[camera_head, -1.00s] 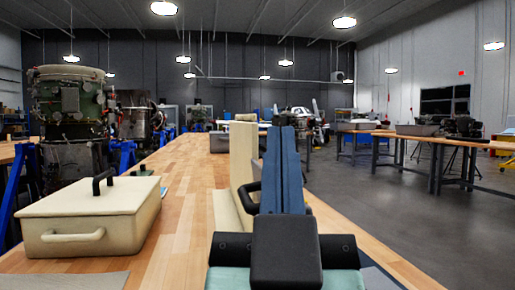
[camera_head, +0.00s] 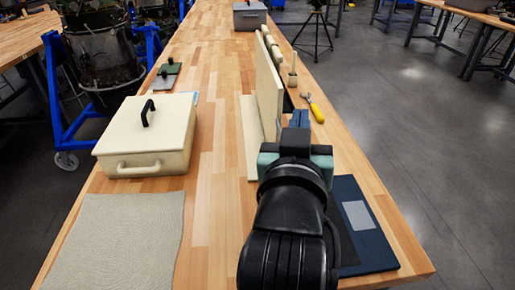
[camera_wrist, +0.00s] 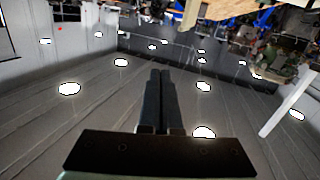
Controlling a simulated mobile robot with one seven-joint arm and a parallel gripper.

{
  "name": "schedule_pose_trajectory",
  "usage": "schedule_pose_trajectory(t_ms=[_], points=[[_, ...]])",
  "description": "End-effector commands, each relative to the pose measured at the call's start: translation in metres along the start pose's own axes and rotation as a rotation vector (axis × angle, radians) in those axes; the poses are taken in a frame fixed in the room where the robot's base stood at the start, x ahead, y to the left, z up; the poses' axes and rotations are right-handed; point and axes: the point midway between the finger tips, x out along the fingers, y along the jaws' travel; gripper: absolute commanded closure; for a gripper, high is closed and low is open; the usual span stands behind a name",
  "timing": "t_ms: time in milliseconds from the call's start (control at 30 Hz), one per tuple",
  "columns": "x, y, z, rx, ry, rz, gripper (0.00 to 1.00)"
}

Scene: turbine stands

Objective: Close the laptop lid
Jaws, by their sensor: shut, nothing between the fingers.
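The laptop (camera_head: 375,235) is a dark blue slab lying at the near right edge of the wooden bench, with a grey touchpad patch on top. My arm covers its left part, and I cannot make out the lid or its angle. My gripper (camera_head: 300,117) is just beyond the laptop in the head view, beside a cream upright board. Its dark fingers also show in the wrist view (camera_wrist: 160,76), pressed together and empty, with ceiling lamps and walls behind them. The laptop does not show in the wrist view.
The cream L-shaped board (camera_head: 269,100) stands close left of my gripper. A cream lidded box (camera_head: 135,145) and a grey cloth (camera_head: 125,235) lie left. A yellow-handled tool (camera_head: 315,108) lies beyond on the right. The bench middle is clear.

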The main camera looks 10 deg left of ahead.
Motion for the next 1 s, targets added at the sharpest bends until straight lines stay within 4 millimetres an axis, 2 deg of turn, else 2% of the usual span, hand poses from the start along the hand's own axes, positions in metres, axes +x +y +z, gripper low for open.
schedule_pose_trajectory(t_ms=[33,100,200,300,400,500,667,833,1000], points=[[-0.001,-0.007,0.007,-0.095,-0.053,0.013,1.00],[-0.006,-0.017,0.044,-0.278,-0.075,0.043,1.00],[-0.020,-0.036,0.083,-0.575,-0.075,0.064,1.00],[-0.040,-0.059,0.112,-0.881,-0.055,0.056,1.00],[-0.060,-0.083,0.133,-1.143,-0.016,0.031,1.00],[-0.077,-0.102,0.147,-1.329,0.025,0.007,1.00],[-0.087,-0.115,0.154,-1.457,0.062,-0.010,1.00],[-0.072,-0.116,0.151,-1.465,0.067,-0.008,1.00],[-0.042,-0.117,0.149,-1.463,0.065,-0.006,1.00]])
